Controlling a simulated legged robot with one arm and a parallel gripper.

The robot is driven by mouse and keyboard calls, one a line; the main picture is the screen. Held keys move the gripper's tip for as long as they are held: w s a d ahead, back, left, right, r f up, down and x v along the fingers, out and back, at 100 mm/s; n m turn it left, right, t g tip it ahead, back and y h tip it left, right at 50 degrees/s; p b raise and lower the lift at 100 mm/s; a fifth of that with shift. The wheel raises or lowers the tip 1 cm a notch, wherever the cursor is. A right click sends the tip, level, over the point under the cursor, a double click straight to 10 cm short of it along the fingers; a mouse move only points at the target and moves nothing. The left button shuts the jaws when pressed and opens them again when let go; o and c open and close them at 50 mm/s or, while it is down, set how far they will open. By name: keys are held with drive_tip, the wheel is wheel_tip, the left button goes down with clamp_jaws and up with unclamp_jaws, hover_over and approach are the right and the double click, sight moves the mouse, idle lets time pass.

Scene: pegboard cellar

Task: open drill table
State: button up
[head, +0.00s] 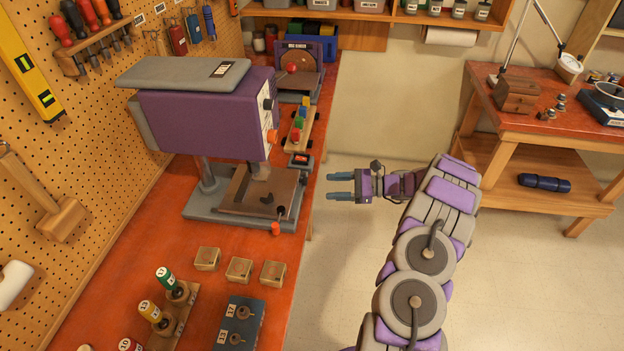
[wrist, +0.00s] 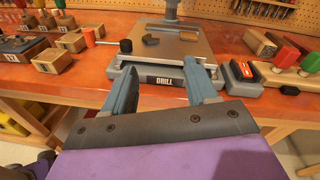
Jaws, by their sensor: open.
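The purple drill press (head: 205,120) stands on the orange workbench, with its brown drill table (head: 258,190) on a grey base under the head. In the wrist view the drill table (wrist: 165,47) lies straight ahead, above a dark front labelled DRILL (wrist: 165,81). A black knob (wrist: 126,46) and an orange knob (wrist: 89,38) show at its left side. My gripper (head: 338,187) is out over the floor, to the right of the bench edge, apart from the drill. Its two blue-grey fingers are open and empty, and in the wrist view (wrist: 163,85) they point at the labelled front.
Several small wooden boxes (head: 239,269) stand nearer. The floor (head: 365,250) right of the bench is clear. A second table (head: 545,118) stands at the right.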

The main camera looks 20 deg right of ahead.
drive_tip(key=s+d+f+m+t+h+p, duration=0.1)
drive_tip(key=d+f+m+t, duration=0.4)
drive_tip(key=d, duration=0.4)
drive_tip(key=shift+n+g, duration=0.6)
drive_tip(key=x, duration=0.5)
drive_tip(key=b+x, duration=0.1)
drive_tip(key=x, duration=0.4)
drive_tip(key=f+b+x, duration=0.1)
drive_tip(key=x, duration=0.4)
drive_tip(key=shift+w+a, duration=0.15)
drive_tip(key=shift+a, duration=0.25)
drive_tip(key=shift+w+a, duration=0.35)
drive_tip(key=shift+a, duration=0.25)
drive_tip(key=shift+c, duration=0.3)
drive_tip(key=shift+d+r, duration=0.15)
clamp_jaws()
